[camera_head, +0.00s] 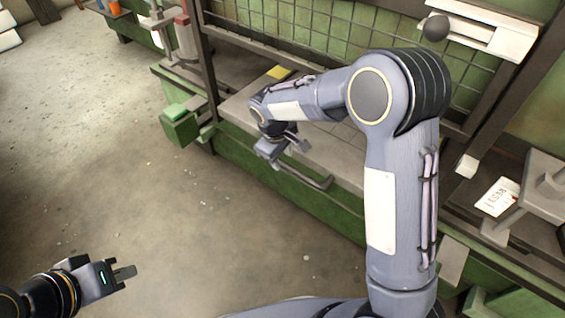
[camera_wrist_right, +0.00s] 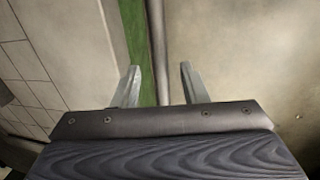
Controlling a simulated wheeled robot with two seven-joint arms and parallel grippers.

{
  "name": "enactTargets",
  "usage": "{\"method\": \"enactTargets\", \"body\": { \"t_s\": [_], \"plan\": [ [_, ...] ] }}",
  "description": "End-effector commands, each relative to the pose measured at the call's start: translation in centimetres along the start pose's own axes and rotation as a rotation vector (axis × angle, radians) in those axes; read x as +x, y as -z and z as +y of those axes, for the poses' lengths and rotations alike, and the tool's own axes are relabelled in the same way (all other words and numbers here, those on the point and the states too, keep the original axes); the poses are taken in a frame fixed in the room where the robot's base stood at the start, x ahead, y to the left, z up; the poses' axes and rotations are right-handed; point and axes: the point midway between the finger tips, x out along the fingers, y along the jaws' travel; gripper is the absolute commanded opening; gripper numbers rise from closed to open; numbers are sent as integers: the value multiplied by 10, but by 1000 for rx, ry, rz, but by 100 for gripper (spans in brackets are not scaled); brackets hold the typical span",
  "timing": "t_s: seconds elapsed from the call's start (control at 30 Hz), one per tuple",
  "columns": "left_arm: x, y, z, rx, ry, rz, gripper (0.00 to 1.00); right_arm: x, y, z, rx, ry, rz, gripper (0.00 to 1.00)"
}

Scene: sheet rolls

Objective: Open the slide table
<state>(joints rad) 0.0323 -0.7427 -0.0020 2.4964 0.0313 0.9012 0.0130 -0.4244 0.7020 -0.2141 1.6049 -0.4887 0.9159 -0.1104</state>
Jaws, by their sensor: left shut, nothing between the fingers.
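The slide table is a grey-topped surface (camera_head: 340,150) with a green front, running along the machine in the head view. A grey bar handle (camera_head: 312,183) sticks out from its front edge. My right gripper (camera_head: 298,147) is at the table's front edge, by the handle's left end. In the right wrist view its two fingers (camera_wrist_right: 160,85) are apart. A thin grey bar (camera_wrist_right: 157,40) runs into the gap between them, beside the green edge (camera_wrist_right: 133,40); contact cannot be told. My left gripper (camera_head: 125,272) is shut and empty over the floor at the lower left.
A green box (camera_head: 180,130) juts out at the machine's left end. A wire mesh guard (camera_head: 300,35) stands behind the table. A yellow item (camera_head: 280,72) lies at the back. The concrete floor (camera_head: 200,220) in front is clear.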

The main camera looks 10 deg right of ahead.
Motion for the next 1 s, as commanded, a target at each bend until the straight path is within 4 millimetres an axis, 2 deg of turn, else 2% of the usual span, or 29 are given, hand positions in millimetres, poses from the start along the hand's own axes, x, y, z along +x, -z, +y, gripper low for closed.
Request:
{"method": "enactTargets", "body": {
  "t_s": [0.03, 0.2, 0.5, 0.8, 1.0],
  "plan": [
    [4, -2, -2, 0, 0, 0, 0, 10, 0, 0, 0, 0, -1, 40],
    [7, -4, -3, 0, 0, 0, 0, 23, 0, 0, 0, 0, 0, 40],
    [7, -3, -3, 0, 0, 0, 0, 24, 0, 0, 0, 0, 1, 40],
    [7, -3, -3, 0, 0, 0, 0, 24, 0, 0, 0, 1, 1, 0],
    [7, -3, -3, 0, 0, 0, 0, 24, 0, 0, 0, 1, 1, 0]
  ]
}}
